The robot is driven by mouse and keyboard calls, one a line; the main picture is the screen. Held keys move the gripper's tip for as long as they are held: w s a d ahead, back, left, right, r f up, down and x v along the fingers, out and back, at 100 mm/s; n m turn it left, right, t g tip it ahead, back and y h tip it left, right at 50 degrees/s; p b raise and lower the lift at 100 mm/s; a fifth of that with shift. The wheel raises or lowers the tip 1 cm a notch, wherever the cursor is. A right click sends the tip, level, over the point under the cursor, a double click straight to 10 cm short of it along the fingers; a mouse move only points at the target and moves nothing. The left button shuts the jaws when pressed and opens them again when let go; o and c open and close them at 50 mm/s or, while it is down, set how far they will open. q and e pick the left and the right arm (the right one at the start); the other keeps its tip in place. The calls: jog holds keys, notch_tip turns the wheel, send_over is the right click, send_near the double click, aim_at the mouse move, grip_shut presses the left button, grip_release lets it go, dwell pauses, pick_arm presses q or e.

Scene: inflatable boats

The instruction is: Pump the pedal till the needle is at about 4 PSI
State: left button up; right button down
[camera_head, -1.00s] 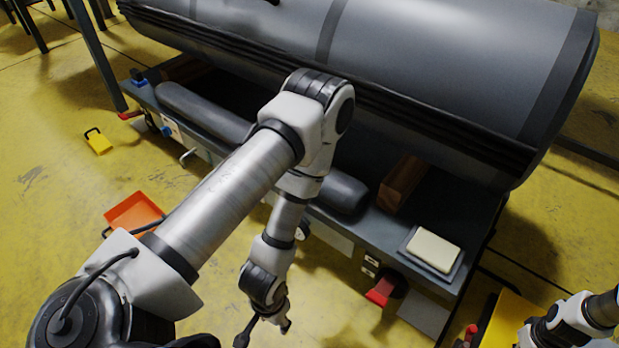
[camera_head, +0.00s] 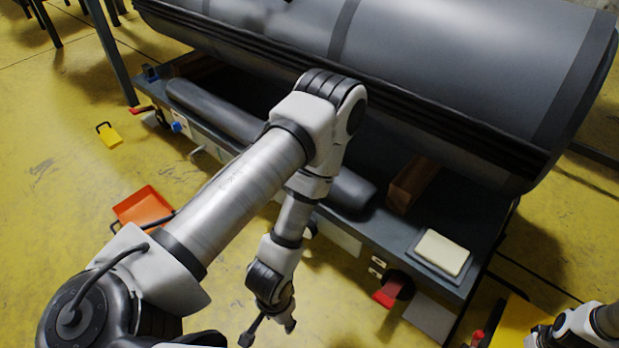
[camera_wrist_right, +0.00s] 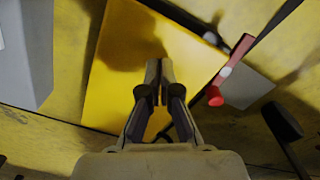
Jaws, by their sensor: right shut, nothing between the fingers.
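A flat yellow plate (camera_wrist_right: 135,75) fills the middle of the right wrist view. It also shows at the lower right of the head view (camera_head: 513,326); I cannot tell if it is the pedal. My right gripper (camera_wrist_right: 158,64) is shut and empty, its fingertips in front of the plate; contact cannot be told. A red lever (camera_wrist_right: 231,68) is right of the fingertips. My left gripper (camera_head: 268,332) is low in the head view, fingers apart, with nothing seen between them. No gauge or needle can be made out.
A grey bench (camera_head: 352,232) carries a large grey inflatable tube (camera_head: 440,70), a wooden block (camera_head: 413,184) and a pale pad on a tray (camera_head: 442,252). A red part (camera_head: 391,290) sticks out of its front. An orange tray-like object (camera_head: 143,206) and a small yellow one (camera_head: 109,135) lie on the floor.

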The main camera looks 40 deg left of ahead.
jog(key=shift+f+b, duration=1.15)
jog(key=shift+f, duration=0.85)
notch_tip(320, 180, up, 5)
jog(key=p, duration=0.4)
jog(key=shift+r+p, duration=0.1)
jog(key=shift+p, duration=0.2)
jog(key=shift+f+b, duration=1.75)
jog(key=shift+f, duration=0.7)
notch_tip(320, 180, up, 5)
jog(key=p, duration=0.4)
jog(key=shift+f, duration=0.15)
